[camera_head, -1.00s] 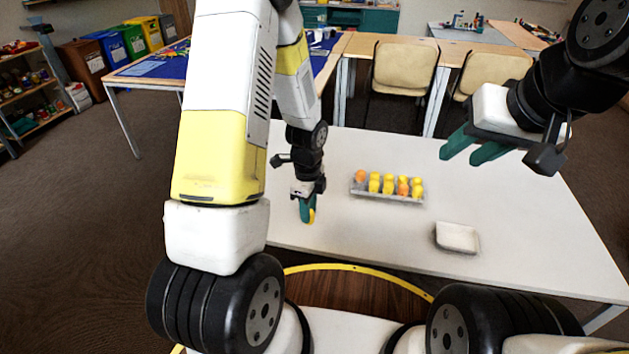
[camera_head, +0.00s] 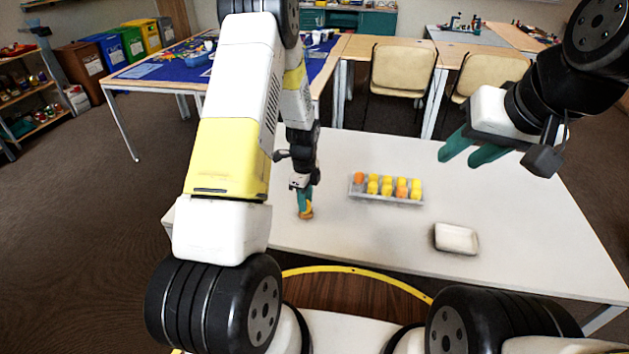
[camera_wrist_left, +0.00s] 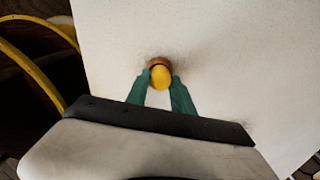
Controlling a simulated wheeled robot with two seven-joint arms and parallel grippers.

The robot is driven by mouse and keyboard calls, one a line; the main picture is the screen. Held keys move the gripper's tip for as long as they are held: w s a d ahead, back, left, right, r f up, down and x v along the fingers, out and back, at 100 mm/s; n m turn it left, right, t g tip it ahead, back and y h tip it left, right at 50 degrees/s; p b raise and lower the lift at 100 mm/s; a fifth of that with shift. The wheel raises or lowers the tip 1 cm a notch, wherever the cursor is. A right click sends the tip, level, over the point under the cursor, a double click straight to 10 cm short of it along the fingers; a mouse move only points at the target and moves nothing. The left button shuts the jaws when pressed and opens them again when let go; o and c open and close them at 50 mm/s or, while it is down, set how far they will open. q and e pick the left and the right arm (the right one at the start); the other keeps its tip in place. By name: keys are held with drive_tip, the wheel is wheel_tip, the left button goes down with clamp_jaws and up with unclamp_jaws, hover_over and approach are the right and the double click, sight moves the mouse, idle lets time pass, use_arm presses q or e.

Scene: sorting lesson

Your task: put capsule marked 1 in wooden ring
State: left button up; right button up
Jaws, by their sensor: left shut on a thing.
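My left gripper (camera_head: 304,207) is shut on a yellow capsule (camera_wrist_left: 161,77) near the front left of the white table. The wooden ring (camera_wrist_left: 158,62) shows as a brown rim right at the capsule's end in the left wrist view. In the head view the ring (camera_head: 306,215) is a small brown patch at the fingertips. The capsule's lower end is hidden, so I cannot tell whether it is inside the ring or just above it. No mark is readable on the capsule. My right gripper (camera_head: 473,150) is open and empty above the right side of the table.
A grey holder (camera_head: 385,200) with several yellow and orange capsules stands mid-table. A shallow white tray (camera_head: 456,238) lies to its right, nearer me. The white table (camera_head: 520,225) is otherwise mostly clear. Chairs and desks stand behind it.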

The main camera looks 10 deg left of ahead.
use_arm(q)
drive_tip(key=shift+f, duration=0.1)
drive_tip(key=o, duration=0.6)
drive_tip(key=shift+o, duration=0.2)
